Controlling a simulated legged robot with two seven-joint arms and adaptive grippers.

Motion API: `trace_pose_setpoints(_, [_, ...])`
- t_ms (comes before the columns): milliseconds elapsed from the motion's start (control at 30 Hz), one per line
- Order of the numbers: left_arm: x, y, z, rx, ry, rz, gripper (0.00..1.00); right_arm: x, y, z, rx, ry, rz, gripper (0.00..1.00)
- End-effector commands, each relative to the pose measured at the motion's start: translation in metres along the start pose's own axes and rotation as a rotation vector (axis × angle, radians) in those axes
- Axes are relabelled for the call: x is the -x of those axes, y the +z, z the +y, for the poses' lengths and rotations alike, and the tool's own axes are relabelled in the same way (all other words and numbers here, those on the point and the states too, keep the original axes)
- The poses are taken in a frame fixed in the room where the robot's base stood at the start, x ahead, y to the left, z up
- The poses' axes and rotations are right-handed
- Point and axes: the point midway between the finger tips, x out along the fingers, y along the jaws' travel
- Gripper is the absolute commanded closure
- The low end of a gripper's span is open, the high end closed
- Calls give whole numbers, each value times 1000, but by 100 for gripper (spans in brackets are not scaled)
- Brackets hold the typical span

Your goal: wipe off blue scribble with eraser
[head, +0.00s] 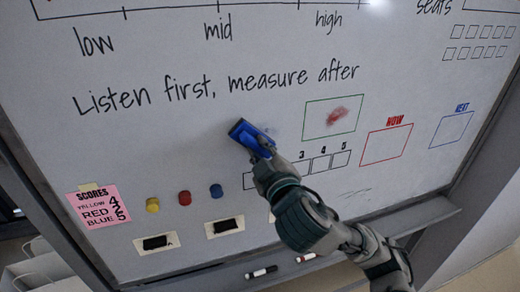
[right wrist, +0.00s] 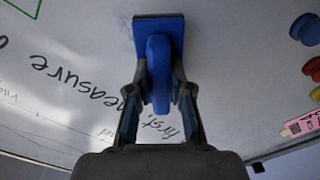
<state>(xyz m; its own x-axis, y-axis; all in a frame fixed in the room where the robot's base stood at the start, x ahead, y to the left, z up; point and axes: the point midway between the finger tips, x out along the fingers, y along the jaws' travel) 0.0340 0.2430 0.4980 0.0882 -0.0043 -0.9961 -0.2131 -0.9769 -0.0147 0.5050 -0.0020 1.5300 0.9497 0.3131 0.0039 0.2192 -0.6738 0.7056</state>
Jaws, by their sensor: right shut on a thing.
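My right gripper (head: 267,153) is shut on a blue eraser (head: 245,133), low in the middle of the whiteboard (head: 190,130). In the right wrist view, its two fingers (right wrist: 159,100) hold the raised handle of the eraser (right wrist: 158,28). The dark pad faces the board and looks against it or very close; I cannot tell which. No clear blue scribble shows; only a faint bluish-grey haze lies around the eraser, and the area beneath it is hidden. A red scribble (head: 336,116) sits inside a green box (head: 309,131). My left gripper is not in view.
Yellow (head: 152,205), red (head: 184,198) and blue (head: 217,190) magnets and a pink scores note (head: 98,206) sit at lower left. Black blocks on pale labels (head: 155,242) are below. Markers (head: 262,271) lie on the bottom ledge. Handwriting (head: 215,88) runs above the eraser.

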Motion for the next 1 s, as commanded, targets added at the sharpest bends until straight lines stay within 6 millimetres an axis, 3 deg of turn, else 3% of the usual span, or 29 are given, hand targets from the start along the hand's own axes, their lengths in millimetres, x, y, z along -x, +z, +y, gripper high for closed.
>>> trace_pose_setpoints(1000, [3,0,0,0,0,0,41,-14,8,7,0,1,-2,100])
